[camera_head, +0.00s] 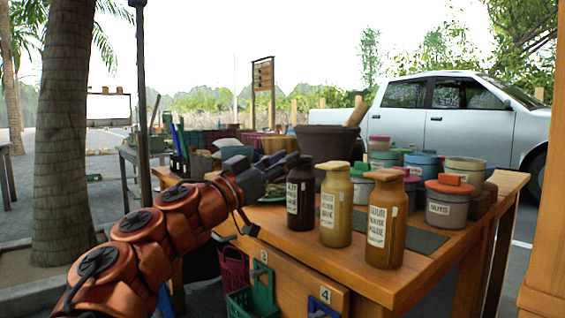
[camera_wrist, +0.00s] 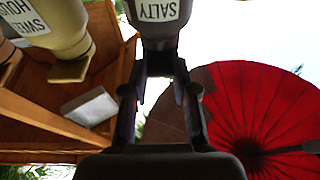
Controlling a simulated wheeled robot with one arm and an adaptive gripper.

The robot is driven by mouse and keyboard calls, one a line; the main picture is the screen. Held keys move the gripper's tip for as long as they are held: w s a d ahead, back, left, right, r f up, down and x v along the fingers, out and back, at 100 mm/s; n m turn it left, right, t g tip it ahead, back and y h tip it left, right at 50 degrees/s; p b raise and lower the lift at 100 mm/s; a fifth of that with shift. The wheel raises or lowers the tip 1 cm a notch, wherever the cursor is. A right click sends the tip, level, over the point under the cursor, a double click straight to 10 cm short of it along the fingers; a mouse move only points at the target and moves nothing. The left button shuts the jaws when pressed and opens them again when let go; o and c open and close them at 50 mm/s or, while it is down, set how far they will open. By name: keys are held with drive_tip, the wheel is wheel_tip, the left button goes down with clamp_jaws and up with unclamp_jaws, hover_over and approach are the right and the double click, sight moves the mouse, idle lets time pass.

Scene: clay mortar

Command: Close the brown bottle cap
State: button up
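The dark brown bottle (camera_head: 300,207) stands upright on the wooden table, leftmost of three bottles. In the wrist view it hangs upside down at the top centre, its SALTY label (camera_wrist: 158,9) inverted. Its dark cap end (camera_wrist: 160,63) lies between the fingertips in that view and is hard to make out against them. My gripper (camera_head: 278,170) is at the bottle's top in the head view; in the wrist view its fingers (camera_wrist: 160,88) stand apart on either side of the neck. I cannot tell whether they touch the cap. An amber-brown bottle (camera_head: 378,238) stands further right, capped.
A yellowish bottle (camera_head: 334,218) stands close to the right of the dark bottle; it also shows in the wrist view (camera_wrist: 52,25). Several lidded jars (camera_head: 446,208) and a large dark mortar (camera_head: 327,146) stand behind. Drawers and crates (camera_head: 235,268) are below the table's front edge.

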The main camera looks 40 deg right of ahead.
drive_tip(key=o, duration=0.3)
drive_tip(key=shift+o, duration=0.2)
drive_tip(key=shift+a, duration=0.15)
drive_tip(key=v, duration=1.1)
drive_tip(key=shift+a+f, duration=0.2)
drive_tip(key=shift+a, duration=0.15)
drive_tip(key=shift+r, duration=0.1)
